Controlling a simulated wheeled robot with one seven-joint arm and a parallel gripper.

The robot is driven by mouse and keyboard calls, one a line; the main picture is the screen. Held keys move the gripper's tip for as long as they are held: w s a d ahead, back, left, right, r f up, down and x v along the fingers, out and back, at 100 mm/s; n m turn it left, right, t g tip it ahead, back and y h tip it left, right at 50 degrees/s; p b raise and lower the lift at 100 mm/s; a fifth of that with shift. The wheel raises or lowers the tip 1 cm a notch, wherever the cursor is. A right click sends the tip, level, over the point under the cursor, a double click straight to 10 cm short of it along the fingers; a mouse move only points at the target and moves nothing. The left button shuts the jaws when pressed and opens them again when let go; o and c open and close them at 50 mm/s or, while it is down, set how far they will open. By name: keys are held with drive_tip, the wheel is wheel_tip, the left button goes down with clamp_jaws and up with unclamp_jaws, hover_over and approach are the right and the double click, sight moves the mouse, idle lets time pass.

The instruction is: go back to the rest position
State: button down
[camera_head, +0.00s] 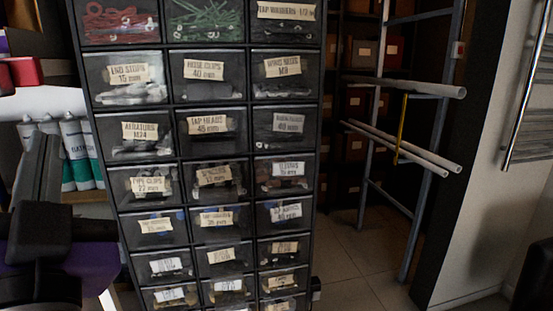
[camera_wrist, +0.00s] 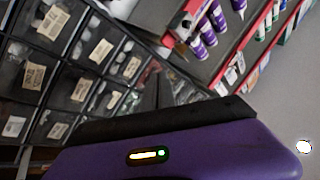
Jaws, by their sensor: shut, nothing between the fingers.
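My gripper (camera_head: 40,150) shows as a dark shape at the left edge of the head view, with my purple hand housing below it. It is shut and empty. It stands to the left of a black cabinet of clear drawers (camera_head: 210,148), seemingly apart from it. In the wrist view my purple housing with a small lit indicator fills the bottom, and the cabinet drawers (camera_wrist: 90,50) show tilted at the upper left.
White and teal tubes (camera_head: 78,150) stand on a shelf behind my gripper. A rack with white pipes (camera_head: 405,148) stands at the right, by a chrome rail (camera_head: 525,90). Tiled floor (camera_head: 350,270) is clear between cabinet and rack. Purple-labelled containers (camera_wrist: 205,35) sit on a red-edged shelf.

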drive_tip(key=s+d+f+n+g+h, duration=0.15)
drive_tip(key=d+f+n, duration=0.25)
drive_tip(key=d+f, duration=0.8)
drive_tip(key=s+d+f+n, duration=0.25)
drive_tip(key=d+f, duration=0.65)
drive_tip(key=f, duration=0.6)
drive_tip(key=s+d+f+m+g+h, duration=0.2)
drive_tip(key=s+d+f+h, duration=0.3)
drive_tip(key=s+d, duration=0.5)
drive_tip(key=s+d+f+m+g+h, duration=0.2)
drive_tip(key=s+d+f+m+h, duration=0.2)
drive_tip(key=s+d+f, duration=0.6)
drive_tip(key=shift+s+d+f+h, duration=0.3)
drive_tip(key=shift+s+d+h, duration=0.35)
drive_tip(key=shift+h, duration=0.2)
drive_tip(key=shift+w, duration=0.1)
